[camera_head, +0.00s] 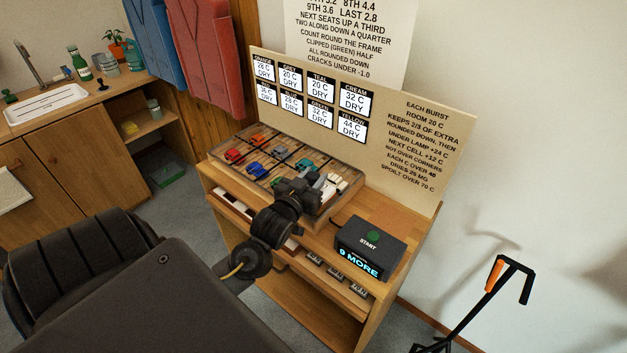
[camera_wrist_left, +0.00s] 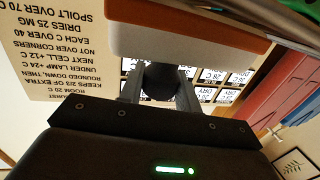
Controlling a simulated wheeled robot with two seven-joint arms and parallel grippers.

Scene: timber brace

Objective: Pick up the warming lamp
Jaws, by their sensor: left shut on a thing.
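My left gripper (camera_head: 303,192) is over the right part of the divided tray, with its jaws shut. In the left wrist view its fingers (camera_wrist_left: 160,95) close on a dark rounded piece (camera_wrist_left: 161,77), which appears to be part of the warming lamp. A brown and whitish body lies just beyond that piece; I cannot tell if it belongs to the lamp. In the head view the gripper hides what it holds, and no lamp shows clearly elsewhere. My right gripper is not in view.
The wooden bench (camera_head: 388,210) carries the tray of small coloured pieces and a black START box (camera_head: 370,248) reading "9 MORE". A notice board (camera_head: 415,150) stands behind. A black stand with an orange grip (camera_head: 494,274) is at right. A sink (camera_head: 45,103) is at far left.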

